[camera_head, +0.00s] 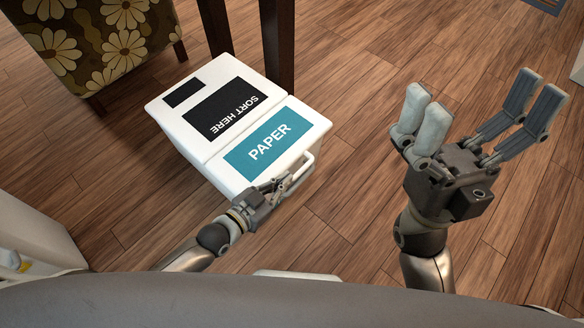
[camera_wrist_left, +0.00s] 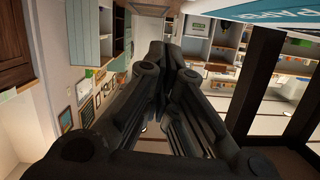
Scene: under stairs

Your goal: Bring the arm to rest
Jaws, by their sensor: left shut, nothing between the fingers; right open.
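My left gripper (camera_head: 277,187) is low at the front of a white bin (camera_head: 190,143), close to the bin's white bar handle (camera_head: 300,176). Its fingers are shut with nothing between them. I cannot tell whether they touch the handle. In the left wrist view the dark closed fingers of my left gripper (camera_wrist_left: 168,62) fill the middle. My right gripper (camera_head: 478,110) is raised above the wooden floor at the right, its fingers spread wide and empty, pointing up and away.
The bin's lid has a black "SORT HERE" label (camera_head: 234,108) and a teal "PAPER" label (camera_head: 268,143). Dark wooden legs (camera_head: 280,45) stand right behind it. A flowered chair (camera_head: 95,40) is at the upper left. The wooden floor (camera_head: 370,95) between bin and right gripper is clear.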

